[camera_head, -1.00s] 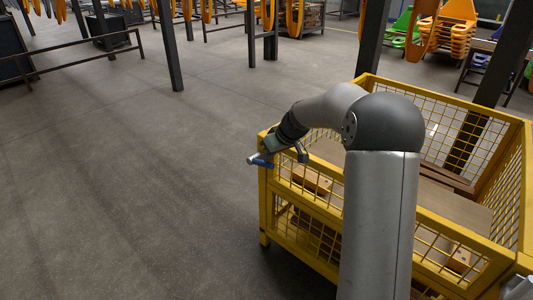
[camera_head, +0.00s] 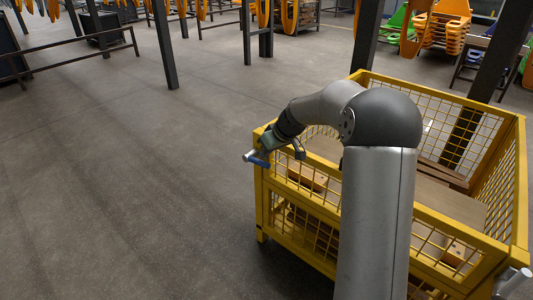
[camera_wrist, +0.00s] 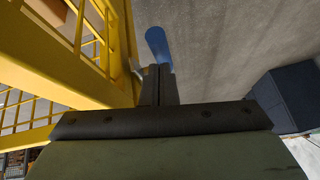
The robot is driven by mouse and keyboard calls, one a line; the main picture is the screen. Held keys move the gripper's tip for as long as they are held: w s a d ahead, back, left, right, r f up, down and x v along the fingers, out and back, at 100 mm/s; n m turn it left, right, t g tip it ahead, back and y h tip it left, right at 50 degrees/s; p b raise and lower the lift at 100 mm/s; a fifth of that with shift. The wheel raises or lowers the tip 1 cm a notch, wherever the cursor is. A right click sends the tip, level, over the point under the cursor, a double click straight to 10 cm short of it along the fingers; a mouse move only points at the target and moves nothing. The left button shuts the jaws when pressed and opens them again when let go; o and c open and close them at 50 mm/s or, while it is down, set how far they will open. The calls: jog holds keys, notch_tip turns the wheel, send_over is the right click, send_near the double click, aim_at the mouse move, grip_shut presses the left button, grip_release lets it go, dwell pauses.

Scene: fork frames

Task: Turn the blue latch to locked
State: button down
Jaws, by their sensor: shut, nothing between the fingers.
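The blue latch (camera_head: 259,162) sits at the left corner of the yellow mesh crate, on its outer side. A light metal end shows beside its blue part. In the wrist view the blue latch (camera_wrist: 157,45) shows as a rounded blue handle just beyond my fingertips. My gripper (camera_wrist: 158,72) is shut, its two dark fingers together with nothing between them. The fingertips are right at the latch's near end; I cannot tell whether they touch it. In the head view my gripper (camera_head: 267,146) is small and partly hidden by my wrist.
The yellow mesh crate (camera_head: 258,200) holds wooden blocks (camera_head: 306,177) and boards, and my arm reaches over it. Its yellow frame (camera_wrist: 60,60) runs close along the left of the wrist view. Grey floor (camera_head: 120,180) to the left is open. Dark posts (camera_head: 165,45) stand behind.

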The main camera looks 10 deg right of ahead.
jog(key=s+d+r+p, duration=0.4)
jog(key=s+d+r, duration=0.2)
jog(key=r, duration=0.1)
jog(key=w+a+r+n+g+h+p, duration=0.2)
jog(key=w+a+r+g+p, duration=0.1)
jog(key=w+a+r+p, duration=0.4)
notch_tip(320, 180, down, 13)
jog(key=shift+w+d+b, duration=0.1)
jog(key=shift+d+b, duration=0.05)
jog(key=shift+b, duration=1.1)
jog(key=shift+f, duration=0.65)
jog(key=shift+f, duration=0.1)
